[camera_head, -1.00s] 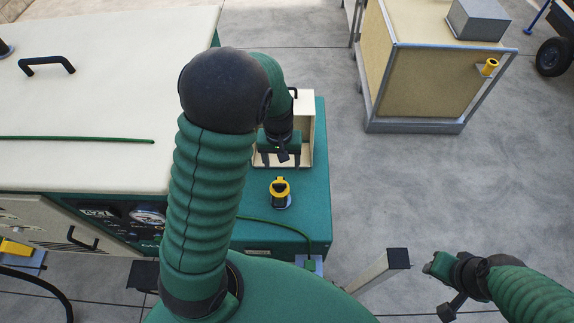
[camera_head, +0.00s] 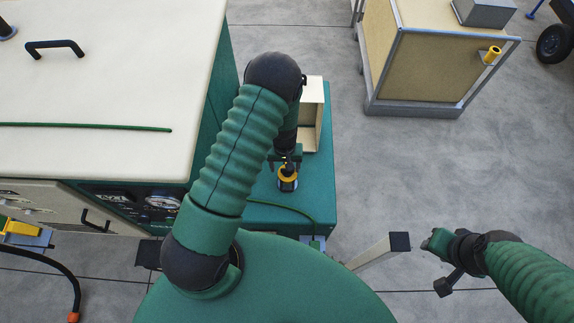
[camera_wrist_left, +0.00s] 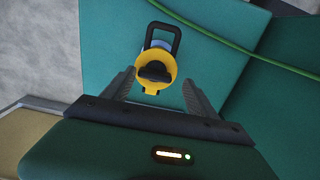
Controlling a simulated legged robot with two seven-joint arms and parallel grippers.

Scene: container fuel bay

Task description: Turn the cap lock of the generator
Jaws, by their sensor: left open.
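The generator's cap lock is a yellow ring with a dark handle in its middle; in the head view the cap (camera_head: 288,178) sits on the green generator ledge (camera_head: 312,205), partly hidden by my left gripper (camera_head: 287,163). In the left wrist view the yellow cap (camera_wrist_left: 157,70) lies between the fingertips of my left gripper (camera_wrist_left: 160,80). The fingers stand apart on either side of the cap, and no clear contact shows. A black loop (camera_wrist_left: 162,38) stands out from the cap's far side. My right gripper (camera_head: 440,240) hangs over the floor at the right, away from the cap; its finger gap is unclear.
A cream open box (camera_head: 312,115) stands on the ledge just behind my left gripper. A green hose (camera_head: 275,208) runs along the ledge front. The generator's cream top (camera_head: 110,90) rises at the left. A tan cabinet (camera_head: 430,60) stands at the back right; the floor between is clear.

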